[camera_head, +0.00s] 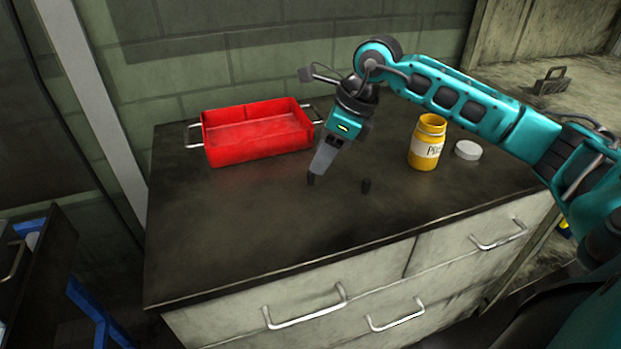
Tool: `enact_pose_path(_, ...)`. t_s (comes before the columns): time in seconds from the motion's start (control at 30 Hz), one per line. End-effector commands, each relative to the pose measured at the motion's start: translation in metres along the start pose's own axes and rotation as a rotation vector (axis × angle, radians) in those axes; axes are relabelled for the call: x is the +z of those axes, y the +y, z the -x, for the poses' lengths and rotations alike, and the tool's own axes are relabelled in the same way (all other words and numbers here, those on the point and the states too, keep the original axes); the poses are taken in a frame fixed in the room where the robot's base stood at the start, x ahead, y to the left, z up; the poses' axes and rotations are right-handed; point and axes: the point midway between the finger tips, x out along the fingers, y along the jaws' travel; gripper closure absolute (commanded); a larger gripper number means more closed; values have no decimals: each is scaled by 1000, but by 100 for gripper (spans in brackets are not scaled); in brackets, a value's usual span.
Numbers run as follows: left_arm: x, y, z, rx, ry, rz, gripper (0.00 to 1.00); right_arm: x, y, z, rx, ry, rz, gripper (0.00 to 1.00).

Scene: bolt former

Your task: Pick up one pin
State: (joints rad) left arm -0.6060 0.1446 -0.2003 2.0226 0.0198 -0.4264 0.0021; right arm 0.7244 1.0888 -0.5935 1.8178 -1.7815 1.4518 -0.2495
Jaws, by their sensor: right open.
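One finger shows clearly; the other is mostly hidden. A yellow jar (424,152) with a partly readable label stands open to the right; its contents cannot be seen. My left gripper is not in view.
A red tray (230,155) with metal handles sits at the back left of the worktop. A white round lid (468,150) lies right of the jar. The worktop's front left is clear. Drawers with metal handles (305,316) are below its front edge.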

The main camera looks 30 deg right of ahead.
Motion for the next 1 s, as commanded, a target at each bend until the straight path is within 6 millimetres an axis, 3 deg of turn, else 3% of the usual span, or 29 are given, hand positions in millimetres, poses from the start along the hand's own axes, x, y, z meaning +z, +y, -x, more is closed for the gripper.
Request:
enact_pose_path(0.17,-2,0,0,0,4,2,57,0,0,-12,2,-1,0,51)
enact_pose_path(0.43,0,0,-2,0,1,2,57,0,0,-50,3,0,-1,51)
enact_pose_path(0.7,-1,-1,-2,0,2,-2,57,0,-1,-54,0,-1,0,52)
enact_pose_path(1.0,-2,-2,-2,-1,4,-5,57,0,-1,-54,0,-1,0,81)
